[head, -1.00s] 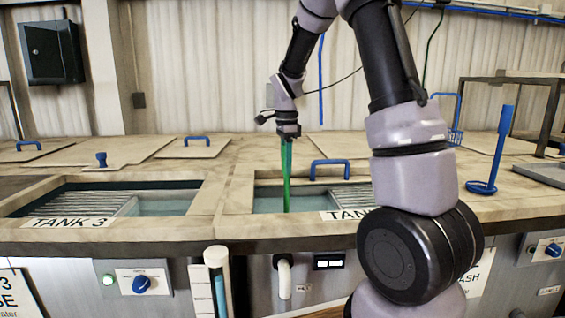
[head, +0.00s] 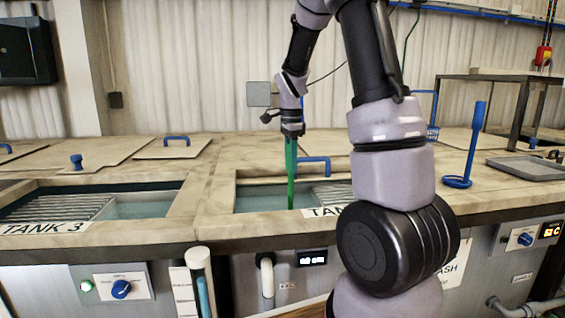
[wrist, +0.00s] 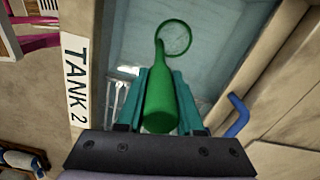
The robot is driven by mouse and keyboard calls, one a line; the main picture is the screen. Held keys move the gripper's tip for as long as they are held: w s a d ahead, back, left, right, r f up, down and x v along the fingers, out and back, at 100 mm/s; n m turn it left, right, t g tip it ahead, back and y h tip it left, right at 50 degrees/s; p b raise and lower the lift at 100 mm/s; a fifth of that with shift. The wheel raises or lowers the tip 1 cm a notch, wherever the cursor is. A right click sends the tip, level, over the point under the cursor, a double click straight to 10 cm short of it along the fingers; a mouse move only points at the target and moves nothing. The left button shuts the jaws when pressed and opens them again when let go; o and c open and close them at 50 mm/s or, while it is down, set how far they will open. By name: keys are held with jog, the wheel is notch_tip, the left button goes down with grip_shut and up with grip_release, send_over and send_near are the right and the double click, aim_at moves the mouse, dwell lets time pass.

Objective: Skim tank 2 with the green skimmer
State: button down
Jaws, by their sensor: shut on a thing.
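My gripper (head: 292,133) is shut on the handle of the green skimmer (head: 291,172), which hangs nearly upright over the tank opening beside the partly hidden "TAN" label. In the wrist view, the green skimmer (wrist: 161,105) sits between the teal fingers, its round hoop reaching over the pale water. The label beside that opening reads TANK 2 (wrist: 76,80). In the head view, tank 2 (head: 262,203) shows water at its left and a slatted grate at its right. The skimmer's hoop is hidden in the head view, so I cannot tell there how deep it is.
Tank 3 (head: 140,208) lies open to the left. A lid with a blue handle (head: 314,160) lies behind tank 2. A blue skimmer (head: 471,150) stands upright on the counter at the right, near a grey tray (head: 530,167). My arm hides part of tank 2.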

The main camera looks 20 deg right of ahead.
jog(key=shift+s+d, duration=0.5)
jog(key=shift+d, duration=2)
jog(key=s+a, duration=0.3)
jog(key=a, duration=1.3)
jog(key=shift+s, duration=0.2)
jog(key=shift+a, duration=0.1)
notch_tip(320, 180, up, 15)
jog(key=shift+f, duration=0.1)
